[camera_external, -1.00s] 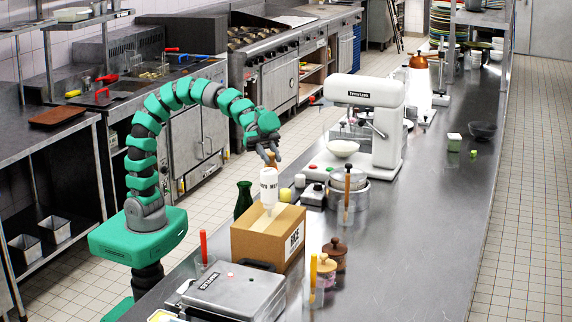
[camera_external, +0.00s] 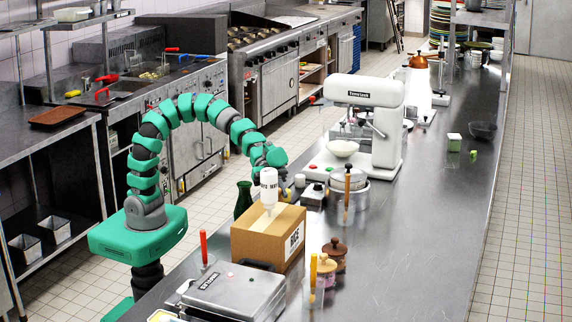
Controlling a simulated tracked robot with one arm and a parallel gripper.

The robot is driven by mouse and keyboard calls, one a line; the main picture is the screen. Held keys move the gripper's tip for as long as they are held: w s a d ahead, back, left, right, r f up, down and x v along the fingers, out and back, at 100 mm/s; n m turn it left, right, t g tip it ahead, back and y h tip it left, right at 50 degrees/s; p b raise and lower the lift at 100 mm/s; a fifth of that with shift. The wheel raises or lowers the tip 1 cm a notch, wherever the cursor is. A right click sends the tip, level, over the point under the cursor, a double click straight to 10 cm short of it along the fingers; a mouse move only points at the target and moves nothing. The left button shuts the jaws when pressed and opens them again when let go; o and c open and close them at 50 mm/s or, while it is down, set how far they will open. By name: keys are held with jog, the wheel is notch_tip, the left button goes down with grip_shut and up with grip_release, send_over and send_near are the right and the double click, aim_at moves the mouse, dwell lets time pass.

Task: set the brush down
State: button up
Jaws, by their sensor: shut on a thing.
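My gripper (camera_external: 282,186) is low over the counter, just behind the white squeeze bottle that stands on the cardboard box. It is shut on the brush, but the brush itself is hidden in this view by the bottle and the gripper. I cannot tell whether the brush touches the counter.
The white bottle (camera_external: 268,190) stands on the cardboard box (camera_external: 262,240), close in front of my gripper. A dark green bottle (camera_external: 243,198) is to the left. A metal pot (camera_external: 356,194) and the white stand mixer (camera_external: 386,140) are to the right. The counter's right side (camera_external: 420,240) is clear.

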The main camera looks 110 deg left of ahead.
jog(key=shift+w+f, duration=0.15)
jog(key=shift+f, duration=0.25)
jog(key=shift+w+f, duration=0.1)
jog(key=shift+w, duration=0.3)
jog(key=w, duration=0.4)
jog(key=w+f, duration=0.1)
jog(key=w, duration=0.4)
jog(key=w+d+b, duration=0.1)
jog(key=w, duration=0.3)
jog(key=shift+w+f, duration=0.15)
jog(key=shift+w, duration=0.8)
jog(key=shift+f+b, duration=0.4)
jog(key=shift+f, duration=1.4)
jog(key=o, duration=1)
